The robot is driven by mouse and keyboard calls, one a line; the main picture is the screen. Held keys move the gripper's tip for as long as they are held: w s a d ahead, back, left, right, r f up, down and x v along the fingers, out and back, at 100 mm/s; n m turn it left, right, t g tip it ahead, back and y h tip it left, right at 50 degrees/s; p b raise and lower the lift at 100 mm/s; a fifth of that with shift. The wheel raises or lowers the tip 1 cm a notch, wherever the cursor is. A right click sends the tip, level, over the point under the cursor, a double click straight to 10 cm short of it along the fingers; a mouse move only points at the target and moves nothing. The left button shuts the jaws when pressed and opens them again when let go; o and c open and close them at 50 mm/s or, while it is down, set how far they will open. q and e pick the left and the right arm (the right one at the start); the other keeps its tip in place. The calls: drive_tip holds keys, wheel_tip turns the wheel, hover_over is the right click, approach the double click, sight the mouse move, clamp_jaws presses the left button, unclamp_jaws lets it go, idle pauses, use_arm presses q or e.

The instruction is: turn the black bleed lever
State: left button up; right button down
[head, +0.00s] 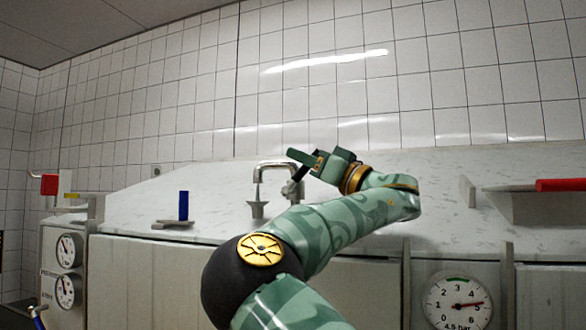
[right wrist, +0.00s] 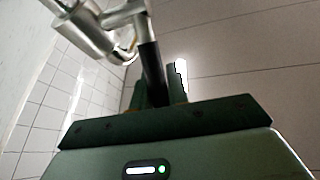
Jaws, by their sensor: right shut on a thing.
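The black bleed lever (right wrist: 149,62) shows in the right wrist view as a dark bar coming down from a silver metal fitting (right wrist: 88,32). My right gripper (right wrist: 158,88) is shut on the lever, with a dark green finger on either side of it. In the head view the right gripper (head: 308,160) is beside the bent metal pipe (head: 275,165) over the counter. My left gripper is not in view.
A blue upright handle (head: 184,205) stands left of the pipe. A red handle (head: 560,185) is at the right, and another red block (head: 49,184) is at the far left. A round gauge (head: 458,303) is low at the right. A funnel (head: 257,208) sits under the pipe's spout.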

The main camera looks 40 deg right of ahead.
drive_tip(key=shift+s+d+f+t, duration=0.1)
drive_tip(key=shift+s+f+t, duration=0.05)
drive_tip(key=shift+t, duration=0.15)
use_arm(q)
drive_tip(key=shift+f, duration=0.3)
use_arm(e)
drive_tip(key=c, duration=1.6)
unclamp_jaws()
drive_tip(key=shift+c, duration=0.2)
